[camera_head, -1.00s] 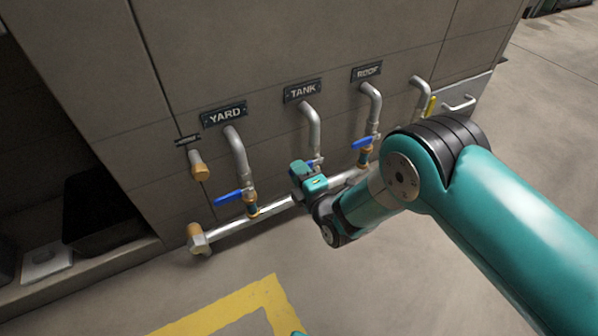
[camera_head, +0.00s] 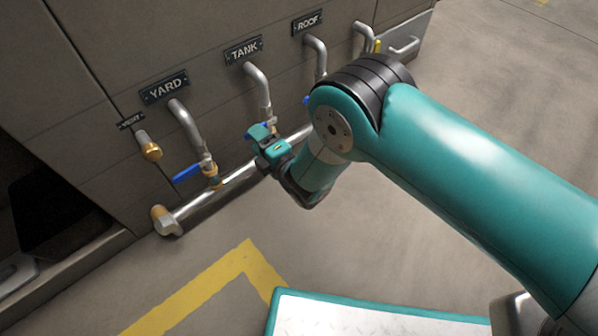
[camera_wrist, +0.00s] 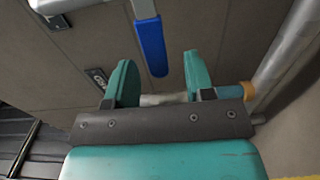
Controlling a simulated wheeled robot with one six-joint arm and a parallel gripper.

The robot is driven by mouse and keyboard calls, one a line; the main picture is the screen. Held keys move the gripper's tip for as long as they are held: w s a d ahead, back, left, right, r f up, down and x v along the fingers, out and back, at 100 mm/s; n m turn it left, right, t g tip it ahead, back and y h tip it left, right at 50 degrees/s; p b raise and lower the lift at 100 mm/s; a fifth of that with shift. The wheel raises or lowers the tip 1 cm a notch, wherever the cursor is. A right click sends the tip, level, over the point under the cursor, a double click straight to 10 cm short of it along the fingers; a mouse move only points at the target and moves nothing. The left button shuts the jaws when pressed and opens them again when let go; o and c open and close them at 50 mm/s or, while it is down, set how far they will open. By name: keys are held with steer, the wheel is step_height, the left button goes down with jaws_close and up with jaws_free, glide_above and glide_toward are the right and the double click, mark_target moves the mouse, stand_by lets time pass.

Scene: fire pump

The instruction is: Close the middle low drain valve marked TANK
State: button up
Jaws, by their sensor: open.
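The TANK sign (camera_head: 243,50) hangs on the wall above a bent grey pipe (camera_head: 257,80), the middle one of the labelled row. My gripper (camera_head: 262,132) is at the foot of this pipe and hides most of its valve. In the wrist view my gripper (camera_wrist: 159,58) is open, with one teal finger on each side of a blue lever handle (camera_wrist: 151,46). The handle's free end reaches between the fingers, and gaps show on both sides. It appears to be the TANK valve's handle. Whether it is level with the fingers in depth is unclear.
The YARD valve's blue handle (camera_head: 187,172) sticks out left of my gripper. The ROOF pipe (camera_head: 318,58) is to the right, its valve mostly behind my arm. A horizontal pipe (camera_head: 240,176) runs low along the wall. The floor in front is open, with a yellow line (camera_head: 235,262).

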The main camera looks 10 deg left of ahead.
steer(key=p+v, duration=0.7)
steer(key=v, duration=0.8)
steer(key=shift+d+r, duration=0.15)
steer(key=shift+d, duration=0.1)
steer(key=shift+w, duration=0.15)
steer(key=w+a+r+m+g+h+p, duration=0.1)
steer(key=w+r+m+h+p, duration=0.25)
steer(key=w+r+m, duration=0.65)
steer(key=d+r+m+g+h+p, duration=0.1)
steer(key=d+r+m+g+h, duration=0.2)
steer(key=r, duration=1.2)
steer(key=s+d+r+m+g+p, duration=0.25)
steer(key=s+d+r, duration=0.25)
steer(key=d+r, duration=0.5)
steer(key=s+d+r+m+g+h+p, duration=0.1)
steer(key=s+d+r+m+g, duration=0.2)
steer(key=s+r, duration=0.4)
steer(key=s+d+r+m+g+h+p, duration=0.1)
steer(key=s+d+r+m+g+h, duration=0.3)
steer(key=s, duration=0.6)
step_height(320, 180, up, 39)
steer(key=d+n+t+y+p, duration=0.1)
steer(key=t+y+p, duration=0.1)
steer(key=p, duration=3.5)
steer(key=shift+s+d+p, duration=0.25)
steer(key=shift+s+p, duration=0.1)
